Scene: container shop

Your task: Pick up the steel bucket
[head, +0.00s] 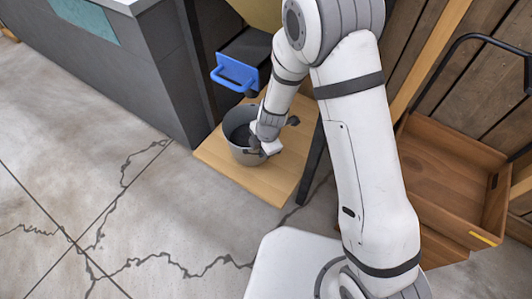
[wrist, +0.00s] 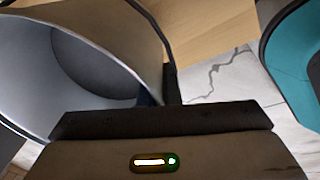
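The grey steel bucket (head: 241,154) stands upright on a light wooden board (head: 262,183) in the head view. My gripper (head: 262,151) is at its right side, reaching down over the rim. In the wrist view the bucket (wrist: 100,22) fills the left, and I look into its open, empty-looking inside. The dark fingers of my gripper (wrist: 162,95) sit close together at the wall, one outside and one mostly hidden inside, with the wall between them. The bucket appears to rest on the board.
A blue-handled dark item (head: 240,75) sits just behind the bucket. A grey counter (head: 130,75) stands to the left, and a dark post is right of the board. A brown wooden crate cart (head: 455,185) stands at the right. The cracked concrete floor in front is clear.

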